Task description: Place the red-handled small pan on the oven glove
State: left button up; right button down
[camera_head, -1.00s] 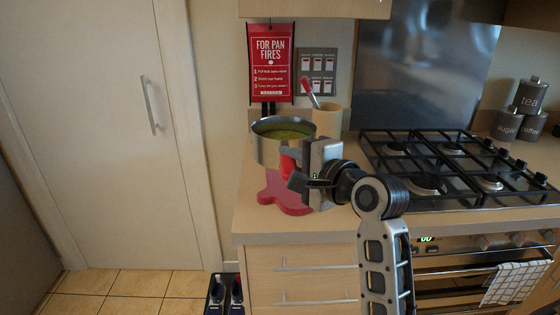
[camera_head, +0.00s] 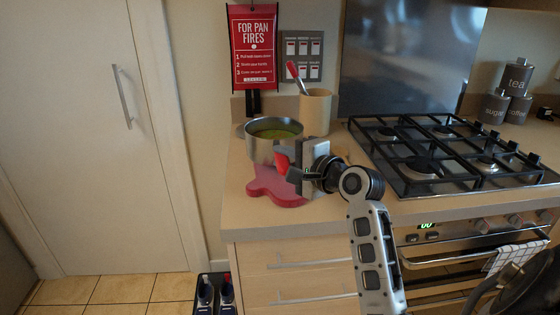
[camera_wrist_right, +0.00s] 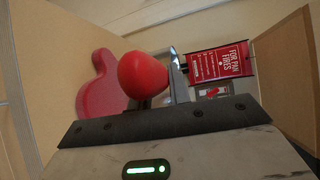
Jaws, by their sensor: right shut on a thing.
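The small steel pan (camera_head: 258,152) holds green food. Its red handle (camera_head: 282,162) points toward me, and my right gripper (camera_head: 294,172) is shut on it. The pink-red oven glove (camera_head: 272,190) lies flat on the counter below the pan and gripper, its front part showing. The pan's base is over or at the glove's back part; I cannot tell whether they touch. In the right wrist view the rounded red handle end (camera_wrist_right: 142,75) stands in front of the glove (camera_wrist_right: 98,88), with a sliver of pan beyond. My left gripper is out of view.
A beige utensil pot (camera_head: 315,112) stands behind the pan on the right. The black hob grates (camera_head: 420,155) are to the right. The counter's left front (camera_head: 238,205) is bare. A red pan-fire sign (camera_head: 253,45) hangs on the wall behind.

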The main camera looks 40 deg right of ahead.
notch_tip(320, 180, down, 2)
jog(key=shift+f+b, duration=0.1)
jog(key=shift+b, duration=0.9)
jog(key=c, duration=1.6)
grip_release()
jog(key=shift+f, duration=0.45)
jog(key=shift+c, duration=0.2)
jog(key=o, duration=0.3)
jog(key=shift+a+r, duration=0.1)
jog(key=shift+o, duration=0.2)
